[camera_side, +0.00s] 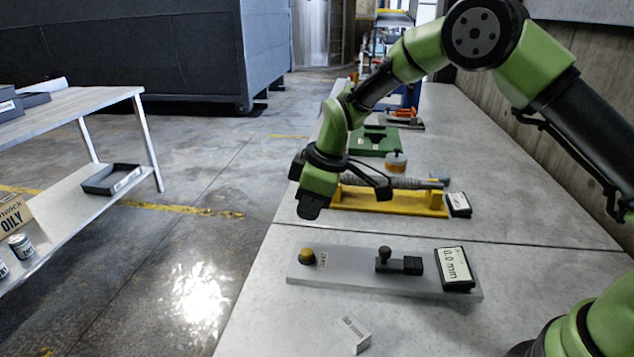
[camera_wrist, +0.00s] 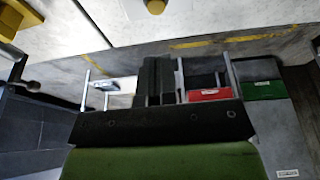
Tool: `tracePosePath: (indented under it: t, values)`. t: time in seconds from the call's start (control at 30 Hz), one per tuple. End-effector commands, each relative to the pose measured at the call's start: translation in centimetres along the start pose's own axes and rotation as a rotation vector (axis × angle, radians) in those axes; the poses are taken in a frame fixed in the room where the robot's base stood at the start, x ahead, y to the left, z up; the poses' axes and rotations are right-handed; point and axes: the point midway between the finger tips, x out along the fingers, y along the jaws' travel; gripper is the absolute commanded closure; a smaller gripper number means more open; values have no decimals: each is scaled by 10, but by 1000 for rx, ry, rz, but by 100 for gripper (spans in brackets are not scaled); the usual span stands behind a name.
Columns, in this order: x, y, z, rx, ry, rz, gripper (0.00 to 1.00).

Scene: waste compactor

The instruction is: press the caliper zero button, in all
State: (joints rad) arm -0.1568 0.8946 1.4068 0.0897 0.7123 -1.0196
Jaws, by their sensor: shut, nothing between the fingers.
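A grey plate (camera_side: 345,272) lies on the bench and carries a yellow domed button (camera_side: 307,256) near its left end. A black knob and slider (camera_side: 400,264) sit further right on it. A display (camera_side: 455,268) at its right end reads about 0.0 mm. My gripper (camera_side: 310,208) is shut and empty, pointing down above the button with a clear gap. In the wrist view my shut fingers (camera_wrist: 155,80) show, and a yellow round thing (camera_wrist: 155,6), likely the button, is cut off at the top edge.
A small white block (camera_side: 355,334) lies in front of the plate. Behind stand a yellow fixture (camera_side: 390,200) with its own display (camera_side: 459,204) and a green fixture (camera_side: 374,141). A side table with a lower shelf (camera_side: 75,202) stands left across the floor.

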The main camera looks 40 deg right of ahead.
Motion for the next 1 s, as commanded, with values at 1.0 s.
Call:
tracePosePath:
  t: [1.0]
  values:
    - [-52, 1, -1, 0, 3, 1, 100]
